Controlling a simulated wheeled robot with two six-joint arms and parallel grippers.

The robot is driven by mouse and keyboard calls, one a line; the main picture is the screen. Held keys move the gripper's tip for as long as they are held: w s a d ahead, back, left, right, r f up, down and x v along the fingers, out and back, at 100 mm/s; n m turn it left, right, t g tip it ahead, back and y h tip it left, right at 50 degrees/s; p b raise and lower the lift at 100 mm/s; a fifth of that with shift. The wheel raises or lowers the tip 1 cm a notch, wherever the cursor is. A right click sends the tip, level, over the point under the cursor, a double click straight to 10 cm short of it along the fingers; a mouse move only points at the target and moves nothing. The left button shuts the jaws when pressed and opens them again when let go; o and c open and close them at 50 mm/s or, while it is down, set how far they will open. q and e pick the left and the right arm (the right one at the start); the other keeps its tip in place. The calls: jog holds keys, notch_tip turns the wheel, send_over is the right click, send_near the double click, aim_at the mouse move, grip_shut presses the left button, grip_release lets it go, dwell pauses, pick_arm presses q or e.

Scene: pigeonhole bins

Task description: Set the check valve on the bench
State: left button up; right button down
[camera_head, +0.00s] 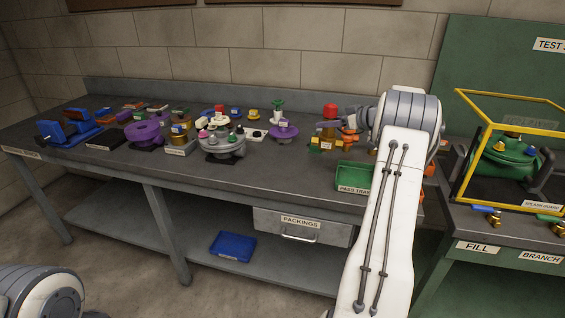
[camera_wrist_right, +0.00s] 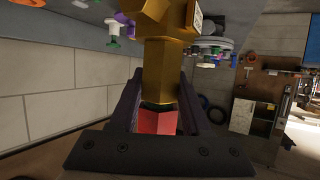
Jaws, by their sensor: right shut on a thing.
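The check valve, a brass-coloured body with a red top, is at my right gripper (camera_head: 346,117) in the head view. Its red top (camera_head: 330,112) is level with the fingers and the brass part (camera_head: 328,131) is below. In the right wrist view the two dark fingers (camera_wrist_right: 160,105) are shut around the brass body (camera_wrist_right: 163,85), with the red part (camera_wrist_right: 158,122) between them nearer the palm. A white label on the brass is too small to read. It appears upright over the grey bench (camera_head: 285,170); I cannot tell whether it touches. My left gripper is out of view.
A green pass tray (camera_head: 353,176) stands at the bench's front edge, left of my right arm. A purple-based part (camera_head: 283,131) and a grey flanged part (camera_head: 222,146) stand to the left among several small fittings. A yellow guard frame (camera_head: 461,153) stands on the right bench.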

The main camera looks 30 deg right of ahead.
jog(key=shift+w+a+f, duration=1.15)
jog(key=shift+w+f, duration=0.6)
jog(key=shift+f, duration=0.05)
jog(key=shift+w+a+f, duration=1.2)
jog(key=shift+w+f, duration=0.5)
jog(key=shift+f, duration=0.1)
jog(key=shift+w+a+f, duration=1.15)
jog(key=shift+w+f, duration=0.6)
jog(key=shift+f, duration=0.05)
jog(key=shift+c, duration=1.8)
grip_release()
jog(key=shift+f, duration=0.15)
